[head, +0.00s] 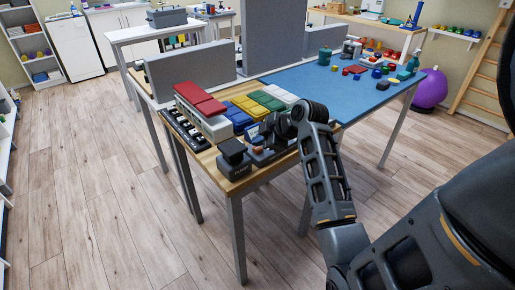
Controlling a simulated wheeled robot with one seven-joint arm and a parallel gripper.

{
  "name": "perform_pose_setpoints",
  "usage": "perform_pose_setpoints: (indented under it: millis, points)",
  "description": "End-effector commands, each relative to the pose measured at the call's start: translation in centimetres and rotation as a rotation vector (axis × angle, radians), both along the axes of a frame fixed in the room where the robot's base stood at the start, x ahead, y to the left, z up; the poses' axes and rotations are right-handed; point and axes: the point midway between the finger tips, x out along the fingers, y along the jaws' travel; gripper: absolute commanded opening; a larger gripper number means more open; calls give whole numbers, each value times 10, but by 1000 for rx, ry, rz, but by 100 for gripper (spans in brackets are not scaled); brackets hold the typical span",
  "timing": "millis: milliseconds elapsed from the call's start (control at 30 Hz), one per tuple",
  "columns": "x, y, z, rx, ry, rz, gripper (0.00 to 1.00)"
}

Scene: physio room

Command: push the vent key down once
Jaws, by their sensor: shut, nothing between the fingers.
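My arm reaches over the front end of the wooden bench (240,188). My gripper (268,131) is above the small dark devices there, with its fingers shut and empty. The fingertips are small and partly lost against the dark parts around them. A black boxy device (233,158) stands at the bench's front corner, left of my gripper. A grey device with a brownish round part (258,141) is just beside and below my gripper. I cannot tell which part is the vent key, or whether my gripper touches anything.
Red pads on a white box (203,106) stand left of my gripper. Yellow, green and blue packs (250,106) lie behind it. A blue-topped table (340,100) with small coloured items adjoins at right. A grey partition (190,75) stands behind. The wooden floor in front is clear.

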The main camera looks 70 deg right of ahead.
Motion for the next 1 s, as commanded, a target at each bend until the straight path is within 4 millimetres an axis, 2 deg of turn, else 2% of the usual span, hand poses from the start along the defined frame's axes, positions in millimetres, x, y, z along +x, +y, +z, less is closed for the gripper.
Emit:
perform_pose_setpoints:
  millis: [1000]
  points:
    - [0, 0, -9, 1, 0, 1, 0]
